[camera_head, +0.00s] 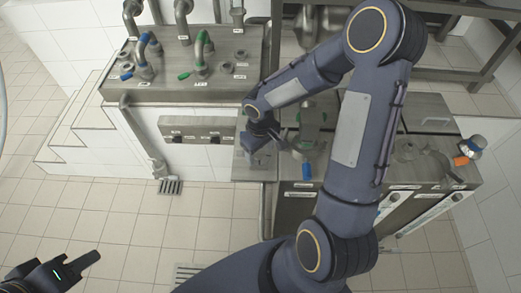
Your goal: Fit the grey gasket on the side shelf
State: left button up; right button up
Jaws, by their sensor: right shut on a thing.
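The side shelf (243,172) looks to be the small metal ledge at the left end of the steel filler bench. My right arm arches over the bench, and its gripper (262,139) is low over this ledge. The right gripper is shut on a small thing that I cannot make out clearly. A small grey shape shows on the ledge just below the fingers; I cannot tell whether it is the grey gasket. My left gripper (84,264) is over the floor at the lower left, away from the bench. Its finger gap does not show clearly.
A steel unit (185,75) with blue-handled and green-handled taps stands at the back left. A blue-tipped valve (306,170) is close right of my right gripper. An orange-marked fitting (462,160) is on the bench's right end. The tiled floor (130,225) at left is clear.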

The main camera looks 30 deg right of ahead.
aim_at(261, 159)
jog(key=shift+f+b, duration=1.45)
jog(key=shift+b, duration=0.05)
jog(key=shift+s+f, duration=0.1)
jog(key=shift+f, duration=0.05)
